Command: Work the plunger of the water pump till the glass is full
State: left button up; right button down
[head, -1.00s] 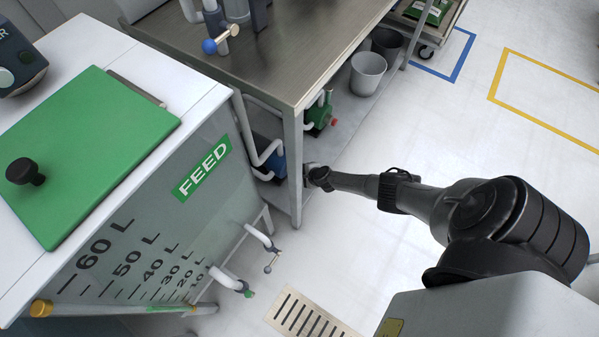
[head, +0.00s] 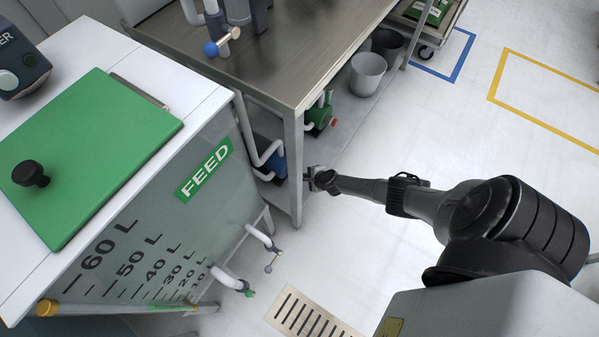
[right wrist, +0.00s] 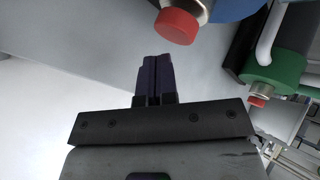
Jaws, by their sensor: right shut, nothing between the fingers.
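A blue pump (head: 277,166) stands on the low shelf under the steel bench, partly hidden by a bench leg. In the right wrist view the blue pump body (right wrist: 234,9) shows at the top edge, with a red-capped plunger (right wrist: 178,26) on a metal stem. My right gripper (head: 308,177) is low beside the bench leg. In the right wrist view its dark fingers (right wrist: 152,60) are together and empty, pointing just below and left of the red cap, with no clear contact. No glass can be made out. My left gripper is out of view.
A green pump (head: 318,114) with a red cap stands farther along the shelf and shows in the right wrist view (right wrist: 276,70). The bench leg (head: 293,170) is close to my gripper. The white FEED tank (head: 150,200) fills the left. The floor to the right is clear.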

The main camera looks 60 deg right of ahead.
jog(key=shift+s, duration=0.1)
jog(key=shift+s, duration=0.3)
jog(key=s, duration=0.4)
jog(key=shift+p, duration=0.35)
jog(key=shift+s, duration=0.1)
dwell(0.5)
